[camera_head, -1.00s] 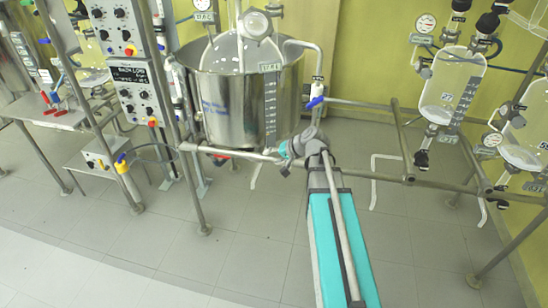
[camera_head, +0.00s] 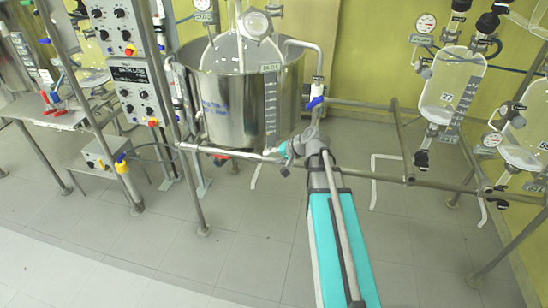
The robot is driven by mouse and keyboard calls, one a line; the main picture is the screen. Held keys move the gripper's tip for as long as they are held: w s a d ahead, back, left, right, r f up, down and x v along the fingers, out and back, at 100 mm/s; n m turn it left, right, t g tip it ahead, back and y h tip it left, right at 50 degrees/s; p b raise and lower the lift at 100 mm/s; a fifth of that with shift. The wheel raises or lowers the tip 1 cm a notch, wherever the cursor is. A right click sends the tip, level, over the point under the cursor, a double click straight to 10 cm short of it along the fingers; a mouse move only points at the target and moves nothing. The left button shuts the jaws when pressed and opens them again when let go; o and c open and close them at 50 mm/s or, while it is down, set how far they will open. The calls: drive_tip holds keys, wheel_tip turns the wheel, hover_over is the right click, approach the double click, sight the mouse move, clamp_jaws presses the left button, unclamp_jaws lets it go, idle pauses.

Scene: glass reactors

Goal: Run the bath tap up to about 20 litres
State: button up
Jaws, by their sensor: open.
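The bath is a large steel pot (camera_head: 228,112) in the upper middle, with a white scale strip down its right side. A small label (camera_head: 270,67) on the strip carries a reading too small for me to read surely. The bath tap (camera_head: 318,87) is a pale pipe coming down at the pot's right, with a blue lever (camera_head: 314,103) at its lower end. My gripper (camera_head: 315,120) is open, small in the picture, just below the blue lever. I cannot tell whether it touches the lever. The water level inside the pot is not clear.
A metal rail (camera_head: 235,152) runs in front of the pot. Glass reactors (camera_head: 450,85) hang on a frame at the right. A control box column (camera_head: 130,85) and a side table (camera_head: 55,118) stand at the left. The grey floor (camera_head: 250,240) in front is clear.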

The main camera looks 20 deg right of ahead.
idle(0.4)
drive_tip(key=m+t+h+b, duration=0.6)
drive_tip(key=m+t+h, duration=0.3)
drive_tip(key=h, duration=0.8)
approach(314, 104)
drive_tip(key=s+a+m+g, duration=0.1)
drive_tip(key=s+a, duration=0.1)
drive_tip(key=shift+d+r, duration=0.2)
drive_tip(key=shift+r, duration=0.25)
drive_tip(key=x, duration=1.3)
drive_tip(key=shift+w+d+f, duration=0.15)
drive_tip(key=shift+w+f, duration=0.1)
drive_tip(key=shift+w, duration=0.05)
